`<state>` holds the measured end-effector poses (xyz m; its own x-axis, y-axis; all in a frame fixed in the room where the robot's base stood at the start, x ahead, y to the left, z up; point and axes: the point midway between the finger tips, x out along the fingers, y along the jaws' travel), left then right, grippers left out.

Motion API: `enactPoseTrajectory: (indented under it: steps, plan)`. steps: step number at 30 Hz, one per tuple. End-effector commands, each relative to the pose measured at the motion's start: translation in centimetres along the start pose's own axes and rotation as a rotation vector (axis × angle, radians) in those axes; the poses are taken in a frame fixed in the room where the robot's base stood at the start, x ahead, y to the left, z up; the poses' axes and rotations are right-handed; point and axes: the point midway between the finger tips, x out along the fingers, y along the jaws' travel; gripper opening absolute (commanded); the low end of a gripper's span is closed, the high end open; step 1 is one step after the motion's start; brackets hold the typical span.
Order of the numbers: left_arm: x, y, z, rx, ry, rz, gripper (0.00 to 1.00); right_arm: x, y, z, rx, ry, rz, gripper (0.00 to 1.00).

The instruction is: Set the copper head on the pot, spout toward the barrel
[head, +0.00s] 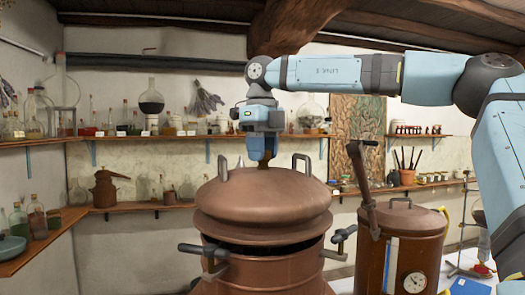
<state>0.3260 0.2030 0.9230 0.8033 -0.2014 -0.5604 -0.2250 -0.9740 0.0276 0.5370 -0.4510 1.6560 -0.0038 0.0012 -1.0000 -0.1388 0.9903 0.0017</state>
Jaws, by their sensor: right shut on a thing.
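The copper head (262,200), a wide dome with upright loop handles on its left and right, is over the copper pot (262,268). A dark gap shows between the dome's lower rim and the pot. My right gripper (265,158) points down and is shut on the top middle of the head. I cannot make out the head's spout. The copper barrel (412,245), with a round gauge and a top handle, stands to the right of the pot. My left gripper is not in view.
A bent copper pipe (366,195) stands between the pot and the barrel. Dark clamp handles (204,250) stick out from the pot's sides. Wall shelves (150,206) with glassware and a small copper still (106,188) lie behind.

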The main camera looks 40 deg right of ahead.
Motion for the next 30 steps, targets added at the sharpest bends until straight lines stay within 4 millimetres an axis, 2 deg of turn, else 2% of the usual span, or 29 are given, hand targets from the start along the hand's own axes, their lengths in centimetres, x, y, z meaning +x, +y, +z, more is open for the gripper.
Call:
enactPoseTrajectory:
  steps: [20, 30]
  plan:
    - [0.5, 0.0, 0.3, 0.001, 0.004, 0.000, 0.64, 1.3, 0.1, 0.0, -0.001, -0.003, -0.001, 0.00]
    - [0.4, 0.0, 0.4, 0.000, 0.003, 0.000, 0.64, 1.4, 0.1, 0.0, -0.001, -0.004, -0.001, 0.00]
